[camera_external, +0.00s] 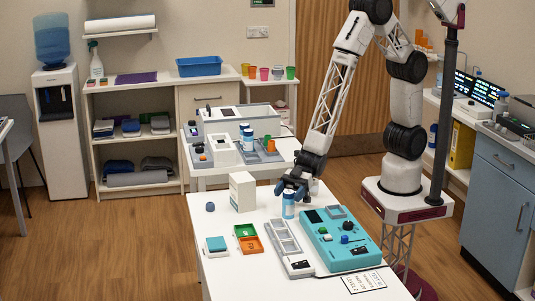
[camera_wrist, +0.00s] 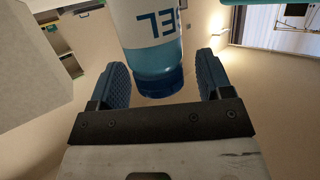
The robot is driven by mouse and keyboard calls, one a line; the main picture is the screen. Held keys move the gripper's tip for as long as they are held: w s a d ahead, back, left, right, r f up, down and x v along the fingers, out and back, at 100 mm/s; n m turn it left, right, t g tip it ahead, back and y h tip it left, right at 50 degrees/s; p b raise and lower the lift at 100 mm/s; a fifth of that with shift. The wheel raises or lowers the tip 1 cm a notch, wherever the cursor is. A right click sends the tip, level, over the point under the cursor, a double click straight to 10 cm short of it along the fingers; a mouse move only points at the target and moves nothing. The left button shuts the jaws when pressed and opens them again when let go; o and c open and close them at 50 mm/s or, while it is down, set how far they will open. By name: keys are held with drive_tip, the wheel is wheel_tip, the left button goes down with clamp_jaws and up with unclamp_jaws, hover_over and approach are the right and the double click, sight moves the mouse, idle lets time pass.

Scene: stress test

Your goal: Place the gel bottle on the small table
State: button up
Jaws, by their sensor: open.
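The gel bottle (camera_external: 289,207), white and blue, stands upright on the near white table (camera_external: 220,275), left of the teal device. In the wrist view the gel bottle (camera_wrist: 152,40) shows upside down, with part of its lettering and a dark blue cap. My gripper (camera_external: 291,187) is at the top of the bottle. In the wrist view my gripper (camera_wrist: 165,82) is open, with a finger on each side of the cap and a visible gap at both. A second, smaller white table (camera_external: 228,172) stands behind, bearing devices and bottles. I cannot tell which table is the small one.
A white box (camera_external: 242,191) stands just left of the gripper. A grey tray (camera_external: 284,240) and a teal device (camera_external: 340,240) lie close to the bottle. Green and orange trays (camera_external: 248,244) and a teal-topped box (camera_external: 216,246) lie further left. The table's front left is clear.

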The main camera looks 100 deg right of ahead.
drive_tip(key=shift+c, duration=0.3)
drive_tip(key=c, duration=1.1)
drive_tip(key=shift+o, duration=0.2)
drive_tip(key=shift+r, duration=0.15)
drive_tip(key=shift+r, duration=1.7)
drive_tip(key=s+d, duration=0.3)
drive_tip(key=s, duration=0.4)
drive_tip(key=s+d+r, duration=0.1)
drive_tip(key=s+d, duration=0.3)
drive_tip(key=s, duration=0.3)
drive_tip(key=shift+s+r, duration=0.15)
drive_tip(key=shift+s, duration=0.05)
drive_tip(key=shift+w, duration=0.1)
